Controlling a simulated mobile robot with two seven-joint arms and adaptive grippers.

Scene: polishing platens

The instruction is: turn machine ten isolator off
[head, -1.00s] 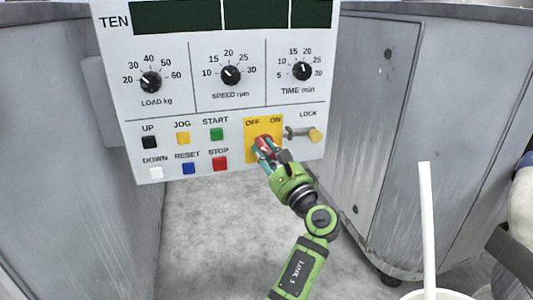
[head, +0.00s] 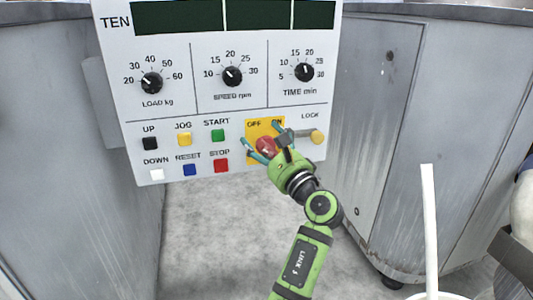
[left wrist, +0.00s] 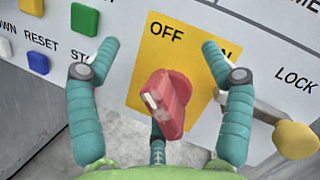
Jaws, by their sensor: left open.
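The white control panel marked TEN (head: 175,110) carries a yellow plate (head: 251,128) with OFF at left and ON at right. It also shows in the left wrist view (left wrist: 150,70). The red isolator knob (head: 265,146) sits on this plate; its white mark shows in the left wrist view on the knob's left part (left wrist: 165,103). I cannot tell for sure which label it points at. My left gripper (head: 263,142) is open, with its teal fingers (left wrist: 160,55) spread to either side of the knob, apart from it. One finger partly covers ON. My right gripper is out of view.
Right of the plate, a metal lock lever with a brass knob (head: 317,137) is close to my right-hand finger. Coloured push buttons (head: 217,134) lie to the left, dials (head: 232,76) above. Grey cabinets (head: 380,110) flank the panel. A white rod (head: 429,220) stands at lower right.

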